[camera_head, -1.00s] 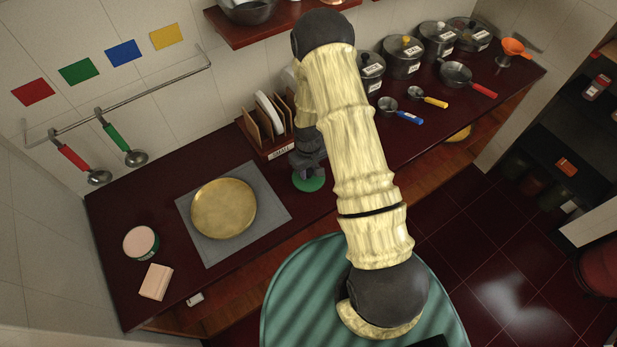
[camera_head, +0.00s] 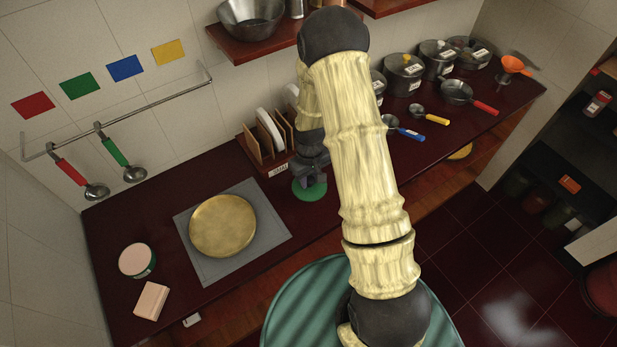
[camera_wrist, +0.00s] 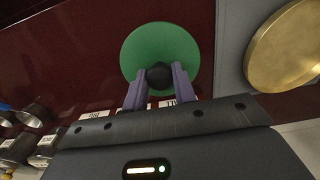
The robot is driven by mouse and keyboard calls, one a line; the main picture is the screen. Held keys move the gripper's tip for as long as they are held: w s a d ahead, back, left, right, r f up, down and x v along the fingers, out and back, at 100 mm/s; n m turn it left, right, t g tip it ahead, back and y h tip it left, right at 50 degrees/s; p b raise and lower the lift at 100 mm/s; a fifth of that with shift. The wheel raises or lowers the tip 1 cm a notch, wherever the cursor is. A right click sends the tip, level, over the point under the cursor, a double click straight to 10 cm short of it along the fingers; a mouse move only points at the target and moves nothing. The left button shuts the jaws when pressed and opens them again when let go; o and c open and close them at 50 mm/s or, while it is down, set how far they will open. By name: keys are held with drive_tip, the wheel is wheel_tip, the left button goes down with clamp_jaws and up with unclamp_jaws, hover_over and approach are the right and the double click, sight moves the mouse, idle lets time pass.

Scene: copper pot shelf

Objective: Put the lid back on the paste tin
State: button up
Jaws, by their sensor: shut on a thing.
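The paste tin (camera_head: 137,261) stands at the left end of the dark red counter, its pale pink top showing and its side green and white. The green lid (camera_head: 308,190) is by the counter's front edge, right of the grey mat. My gripper (camera_head: 307,180) is over the lid. In the wrist view, my gripper (camera_wrist: 157,78) is shut on the dark round knob of the lid (camera_wrist: 160,48). I cannot tell whether the lid touches the counter.
A brass plate (camera_head: 223,226) lies on the grey mat (camera_head: 205,267) between lid and tin. A pale block (camera_head: 151,301) lies just in front of the tin. A wooden rack (camera_head: 268,150) with a white plate stands behind my gripper. Ladles hang from the wall rail (camera_head: 130,110).

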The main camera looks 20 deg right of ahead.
sight(310, 191)
wheel_tip(310, 191, down, 8)
drive_tip(key=m+b, duration=0.3)
drive_tip(key=b, duration=0.1)
drive_tip(key=shift+r, duration=0.2)
drive_tip(key=shift+f+m, duration=0.1)
drive_tip(key=shift+m, duration=0.2)
drive_tip(key=shift+d, duration=0.15)
